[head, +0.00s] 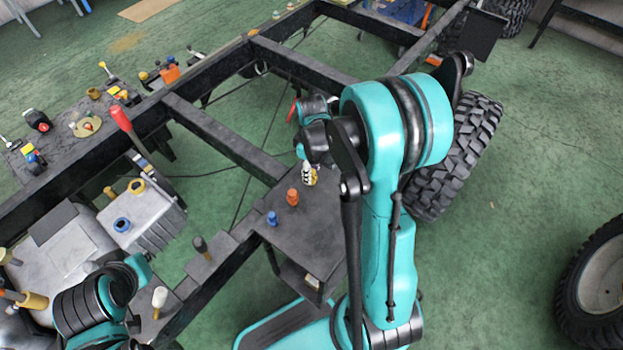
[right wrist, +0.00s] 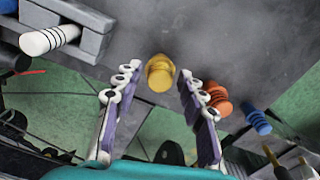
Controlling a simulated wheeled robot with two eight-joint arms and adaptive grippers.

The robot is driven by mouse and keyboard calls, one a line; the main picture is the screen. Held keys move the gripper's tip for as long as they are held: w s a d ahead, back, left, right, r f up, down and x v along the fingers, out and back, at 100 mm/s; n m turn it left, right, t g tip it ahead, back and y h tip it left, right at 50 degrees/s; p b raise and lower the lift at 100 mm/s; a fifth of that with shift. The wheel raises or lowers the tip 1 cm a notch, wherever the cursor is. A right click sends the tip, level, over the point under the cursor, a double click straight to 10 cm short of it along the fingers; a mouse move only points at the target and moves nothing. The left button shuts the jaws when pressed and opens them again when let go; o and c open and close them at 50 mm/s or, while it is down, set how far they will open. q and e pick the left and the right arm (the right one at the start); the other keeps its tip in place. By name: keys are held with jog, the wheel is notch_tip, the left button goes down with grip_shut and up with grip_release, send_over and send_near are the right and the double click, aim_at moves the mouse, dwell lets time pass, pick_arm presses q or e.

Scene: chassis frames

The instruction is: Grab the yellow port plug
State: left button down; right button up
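The yellow port plug (right wrist: 160,73) stands on a dark grey plate in the right wrist view. It shows between and just beyond the tips of my right gripper (right wrist: 158,80), with a gap to each finger. The right gripper is open and empty. In the head view the right gripper (head: 309,172) is over the dark side plate, mostly behind its own arm, and the yellow plug is largely hidden there. My left arm shows at the lower left of the head view, but its gripper does not.
An orange plug (head: 293,197) and a blue plug (head: 272,218) stand on the same plate (head: 318,235). The orange plug (right wrist: 216,97) is close to the right finger. A black frame rail with tools and fittings runs along the left. A tyre (head: 455,155) stands to the right.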

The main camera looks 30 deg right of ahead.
grip_shut()
jog(key=shift+r, duration=0.1)
